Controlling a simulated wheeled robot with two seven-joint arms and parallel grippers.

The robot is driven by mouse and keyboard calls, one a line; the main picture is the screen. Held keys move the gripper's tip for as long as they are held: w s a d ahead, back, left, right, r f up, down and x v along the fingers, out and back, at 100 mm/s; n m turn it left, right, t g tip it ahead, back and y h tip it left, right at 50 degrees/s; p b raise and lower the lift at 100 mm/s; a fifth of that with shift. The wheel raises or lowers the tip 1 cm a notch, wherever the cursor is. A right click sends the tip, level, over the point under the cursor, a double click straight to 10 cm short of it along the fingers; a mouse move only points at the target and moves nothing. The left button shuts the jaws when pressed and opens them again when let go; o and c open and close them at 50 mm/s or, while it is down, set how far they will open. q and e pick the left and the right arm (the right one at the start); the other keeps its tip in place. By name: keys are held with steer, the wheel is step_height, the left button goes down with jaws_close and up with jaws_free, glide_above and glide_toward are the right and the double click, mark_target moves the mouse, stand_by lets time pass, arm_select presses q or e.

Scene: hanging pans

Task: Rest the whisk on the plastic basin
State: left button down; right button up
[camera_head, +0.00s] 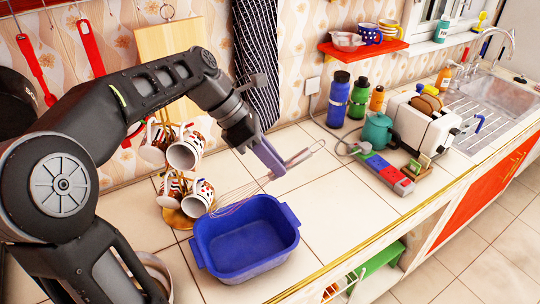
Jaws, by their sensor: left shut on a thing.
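The plastic basin (246,262) is blue and empty and stands on the tiled counter in the lower middle. The whisk (237,196) has thin wires and a handle with a ring at its right end. My left gripper (271,168) comes in from above and is shut on the whisk near its handle. The whisk is held tilted, its wire end lower left, above or just behind the basin's back rim. I cannot tell whether the wires touch the rim. My right gripper is not in view.
A stand with several patterned mugs (186,153) is just left of the basin. A power strip (385,172), a teal kettle (377,131), a toaster (420,129) and bottles (339,98) stand to the right. The counter right of the basin is clear.

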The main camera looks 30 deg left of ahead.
arm_select(q)
steer(key=shift+f, duration=0.2)
step_height(320, 180, down, 16)
steer(key=b, duration=0.3)
stand_by(0.7)
steer(key=shift+r, duration=0.1)
stand_by(0.3)
steer(key=c, duration=1.2)
jaws_free()
steer(key=shift+a, duration=0.1)
